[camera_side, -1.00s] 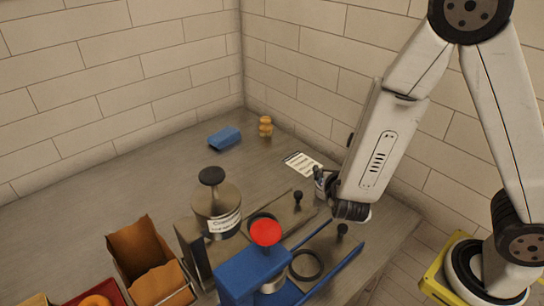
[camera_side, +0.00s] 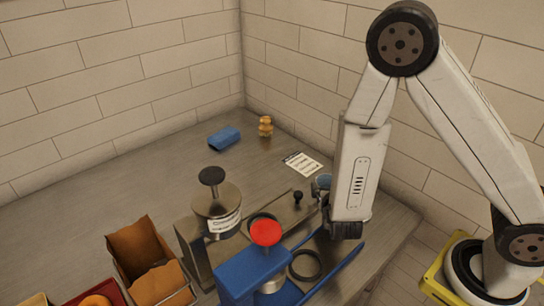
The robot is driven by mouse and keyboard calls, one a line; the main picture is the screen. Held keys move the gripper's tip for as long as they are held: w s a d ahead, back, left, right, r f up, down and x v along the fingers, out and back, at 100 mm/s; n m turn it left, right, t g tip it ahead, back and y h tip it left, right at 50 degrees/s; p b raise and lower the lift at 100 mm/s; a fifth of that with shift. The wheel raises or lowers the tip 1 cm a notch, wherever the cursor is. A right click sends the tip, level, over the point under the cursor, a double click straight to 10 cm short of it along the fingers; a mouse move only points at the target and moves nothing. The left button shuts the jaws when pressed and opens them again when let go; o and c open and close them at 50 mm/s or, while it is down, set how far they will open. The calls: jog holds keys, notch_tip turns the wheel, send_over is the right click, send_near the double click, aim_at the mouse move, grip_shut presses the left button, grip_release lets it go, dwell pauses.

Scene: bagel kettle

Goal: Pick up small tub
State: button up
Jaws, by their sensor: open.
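My gripper (camera_side: 340,230) points down at the right part of the counter, beside the blue-railed metal fixture. Its dark end shows below the white wrist link, but its fingertips are hard to make out. I see nothing held in it. A small bluish, rounded thing (camera_side: 322,183) shows just left of my wrist; I cannot tell whether it is the small tub or part of my gripper. No other thing is clearly the small tub, and my arm hides part of the counter behind it.
A metal canister with a black knob (camera_side: 216,205) and a blue stand (camera_side: 245,275) with a red knob (camera_side: 265,233) are left of my gripper. A paper card (camera_side: 302,163), a blue block (camera_side: 224,138) and an orange figure (camera_side: 265,126) lie behind. The back-left counter is clear.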

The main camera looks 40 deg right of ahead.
aim_at(325, 180)
jog(key=shift+f, duration=0.15)
jog(key=shift+f, duration=0.2)
jog(key=shift+w+d+f, duration=0.1)
jog(key=shift+f, duration=0.05)
jog(key=shift+x, duration=2.3)
jog(key=c, duration=1)
jog(key=shift+o, duration=0.2)
notch_tip(325, 180, up, 10)
